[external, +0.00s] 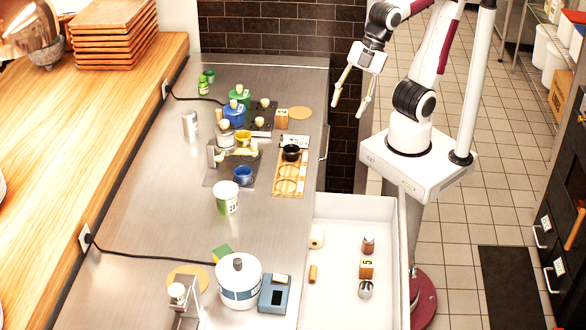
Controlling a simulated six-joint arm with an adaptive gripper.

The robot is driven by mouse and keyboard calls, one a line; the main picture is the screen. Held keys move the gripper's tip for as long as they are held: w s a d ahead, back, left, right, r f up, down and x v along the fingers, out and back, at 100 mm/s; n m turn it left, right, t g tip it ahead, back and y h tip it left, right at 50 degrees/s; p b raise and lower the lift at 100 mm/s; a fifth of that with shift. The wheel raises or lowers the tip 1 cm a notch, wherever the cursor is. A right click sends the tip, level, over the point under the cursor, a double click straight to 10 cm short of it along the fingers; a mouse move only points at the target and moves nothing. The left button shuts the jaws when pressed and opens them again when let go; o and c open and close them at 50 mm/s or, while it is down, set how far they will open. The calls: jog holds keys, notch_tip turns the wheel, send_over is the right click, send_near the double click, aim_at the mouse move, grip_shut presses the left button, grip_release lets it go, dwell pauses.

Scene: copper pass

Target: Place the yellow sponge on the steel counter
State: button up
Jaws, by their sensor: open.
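My gripper (349,108) is open and empty. It hangs in the air to the right of the counter's far part, well away from the block, with its two pale fingers spread apart and pointing down.
The white pot (238,285) and a blue-grey box (275,294) stand near the block. An open white drawer (340,215) at the counter's right holds several small items. A white-green tub (226,200) stands mid-counter, with cups and bottles farther back. The counter's left middle is clear.

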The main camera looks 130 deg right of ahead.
jog(key=s+f+m, duration=0.4)
jog(key=s+m, duration=0.2)
jog(key=s, duration=0.2)
jog(key=shift+d+f, duration=0.2)
jog(key=shift+f, duration=0.05)
jog(key=shift+w+a, duration=0.1)
jog(key=shift+c, duration=0.3)
dwell(0.9)
